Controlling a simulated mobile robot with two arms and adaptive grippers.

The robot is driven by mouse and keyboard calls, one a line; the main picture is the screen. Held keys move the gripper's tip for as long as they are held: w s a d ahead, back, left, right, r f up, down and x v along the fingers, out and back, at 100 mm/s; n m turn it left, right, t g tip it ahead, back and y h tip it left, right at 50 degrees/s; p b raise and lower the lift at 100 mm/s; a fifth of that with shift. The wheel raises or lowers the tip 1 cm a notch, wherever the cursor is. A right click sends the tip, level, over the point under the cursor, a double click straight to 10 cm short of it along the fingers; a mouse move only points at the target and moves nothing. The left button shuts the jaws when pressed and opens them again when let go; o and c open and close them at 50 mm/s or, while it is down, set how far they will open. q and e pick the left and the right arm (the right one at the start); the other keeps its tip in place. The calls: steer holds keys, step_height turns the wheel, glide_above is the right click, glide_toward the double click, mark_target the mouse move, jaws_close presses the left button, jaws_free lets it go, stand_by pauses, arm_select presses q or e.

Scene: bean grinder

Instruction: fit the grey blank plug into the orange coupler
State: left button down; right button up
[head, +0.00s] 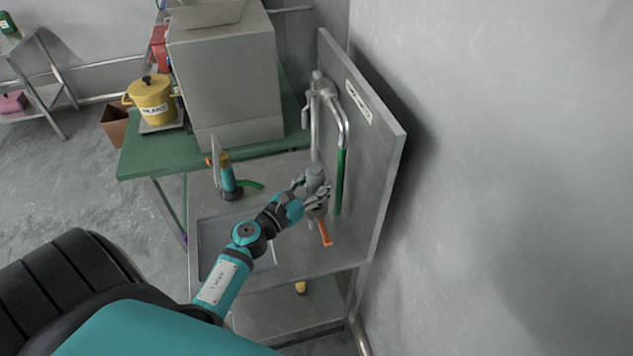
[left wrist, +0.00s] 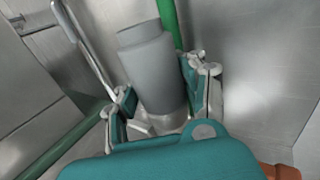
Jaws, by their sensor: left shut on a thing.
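The grey blank plug (head: 315,178) is a grey stepped cylinder standing roughly upright beside the steel back panel. My left gripper (head: 312,196) is shut on it. In the left wrist view the plug (left wrist: 155,75) sits between the two fingers of the left gripper (left wrist: 158,100), its narrower end pointing away. An orange lever-like part (head: 325,232), perhaps of the orange coupler, shows just below the gripper; a bit of orange (left wrist: 282,172) also shows at the lower right of the wrist view. The coupler's body is hidden, so I cannot tell whether the plug touches it. My right gripper is out of view.
A pipe with a green hose (head: 340,180) hangs by the steel panel (head: 375,150), close to the gripper. A teal tool with an orange part (head: 228,180) stands on the steel bench left of the gripper, near a shallow tray (head: 208,235).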

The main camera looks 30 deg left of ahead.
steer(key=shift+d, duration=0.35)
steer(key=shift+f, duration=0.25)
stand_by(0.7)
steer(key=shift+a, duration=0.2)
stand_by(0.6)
arm_select(q)
steer(key=shift+f+b, duration=2.25)
steer(key=shift+b, duration=0.4)
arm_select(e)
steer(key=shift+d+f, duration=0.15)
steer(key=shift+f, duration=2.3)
arm_select(q)
steer(key=c, duration=0.9)
jaws_free()
steer(key=shift+r, duration=0.1)
steer(key=shift+o, duration=1.4)
steer(key=s+a, duration=0.1)
steer(key=s, duration=1.1)
steer(key=shift+a, duration=0.2)
